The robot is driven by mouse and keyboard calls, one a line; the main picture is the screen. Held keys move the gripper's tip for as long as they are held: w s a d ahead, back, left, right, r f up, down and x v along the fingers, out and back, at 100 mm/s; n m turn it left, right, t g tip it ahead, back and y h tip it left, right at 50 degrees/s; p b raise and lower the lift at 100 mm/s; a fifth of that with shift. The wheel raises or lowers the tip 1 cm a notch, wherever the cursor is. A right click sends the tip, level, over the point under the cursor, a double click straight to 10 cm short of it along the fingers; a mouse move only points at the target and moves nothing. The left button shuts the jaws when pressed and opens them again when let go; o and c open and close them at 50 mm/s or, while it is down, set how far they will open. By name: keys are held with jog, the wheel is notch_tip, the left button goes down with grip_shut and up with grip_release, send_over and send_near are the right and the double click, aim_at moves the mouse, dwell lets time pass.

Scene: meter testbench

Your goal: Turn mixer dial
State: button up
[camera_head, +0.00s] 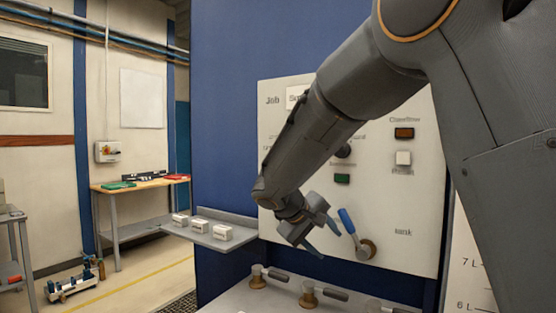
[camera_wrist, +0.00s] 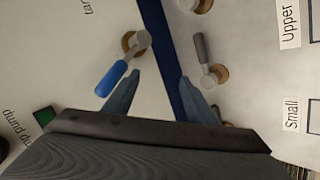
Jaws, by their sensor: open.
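No dial with a readable mixer label shows. A dark round knob (camera_head: 343,150) on the white control panel (camera_head: 405,215) is partly behind my arm, and its label is hidden. My gripper (camera_head: 328,243) is open and empty in front of the panel's lower part, just left of a blue-handled valve (camera_head: 347,222). In the wrist view, my two fingers (camera_wrist: 159,75) are spread with nothing between them. The blue handle (camera_wrist: 110,80) is close to the left finger there; I cannot tell whether they touch.
Grey-handled valves (camera_head: 310,298) stand on the bench below the panel; one shows by the right finger in the wrist view (camera_wrist: 202,50). A side shelf (camera_head: 208,238) holds small white boxes.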

jog(key=w+a+r+t+h, duration=0.1)
jog(key=w+a+r+t, duration=0.3)
jog(key=r, duration=0.4)
jog(key=w+a+r+t+h+b, duration=0.1)
jog(key=w+a+r+t, duration=0.1)
jog(key=w+a+r, duration=0.4)
jog(key=w+a+r+t+h, duration=0.1)
jog(key=w+a+r+t, duration=0.1)
jog(key=a+r, duration=0.6)
jog(key=w+d+r+p, duration=0.1)
jog(key=w+d+p, duration=0.1)
jog(key=w+d, duration=0.4)
jog(key=shift+r, duration=0.2)
jog(key=c, duration=1)
